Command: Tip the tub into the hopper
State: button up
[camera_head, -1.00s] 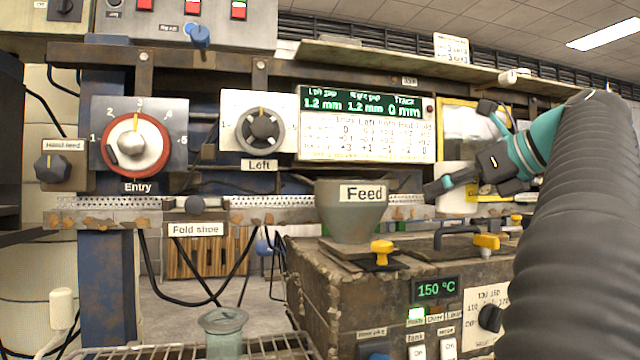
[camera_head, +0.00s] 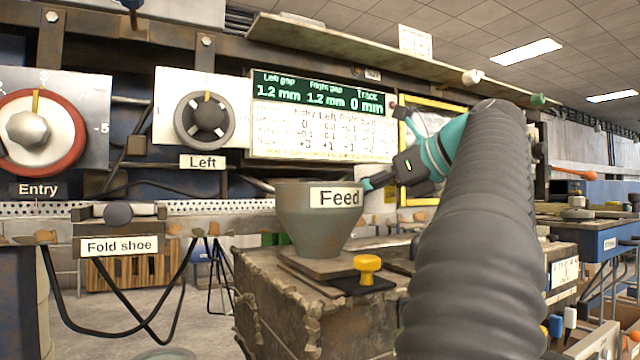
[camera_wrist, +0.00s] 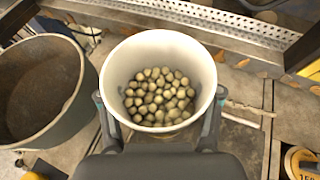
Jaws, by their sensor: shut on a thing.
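The hopper (camera_head: 312,232) is a grey-green cone marked Feed, standing on a plate on top of the rusty machine. In the wrist view the hopper (camera_wrist: 72,118) is at the left, with a brown inside. My gripper (camera_wrist: 160,108) is shut on the tub, one finger at each side. The tub is just right of the hopper, its rim close to the hopper's rim.
A yellow knob (camera_head: 367,268) stands in front of the hopper on the machine top (camera_head: 270,285). A perforated rail (camera_wrist: 225,22) runs behind the tub. The Fold shoe (camera_head: 118,214) and hanging cables are at the left. The gap display (camera_head: 318,100) is above the hopper.

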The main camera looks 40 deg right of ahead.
aim_at(357, 171)
jog(key=shift+a+r+n+h, duration=0.25)
jog(key=shift+a+n+h, duration=0.05)
jog(key=shift+a+n, duration=0.2)
jog(key=shift+r, duration=0.25)
jog(key=shift+a+r+n+h, duration=0.2)
jog(key=shift+r+n+h, duration=0.1)
jog(key=shift+r, duration=0.45)
jog(key=shift+a+r+n+h, duration=0.2)
jog(key=shift+r+n, duration=0.1)
jog(key=shift+r, duration=0.4)
jog(key=shift+s+a+r+n+t+h+b, duration=0.1)
jog(key=shift+a+r+n+t+h+b, duration=0.2)
jog(key=shift+a+r+n+h, duration=0.6)
jog(key=shift+w+a+r+n+t+h+b, duration=0.15)
jog(key=shift+n+h+b, duration=0.35)
jog(key=shift+n, duration=0.8)
jog(key=shift+s+a+r+n+t+h+b, duration=0.2)
jog(key=shift+a+r+n+h, duration=0.35)
jog(key=shift+n+h, duration=0.45)
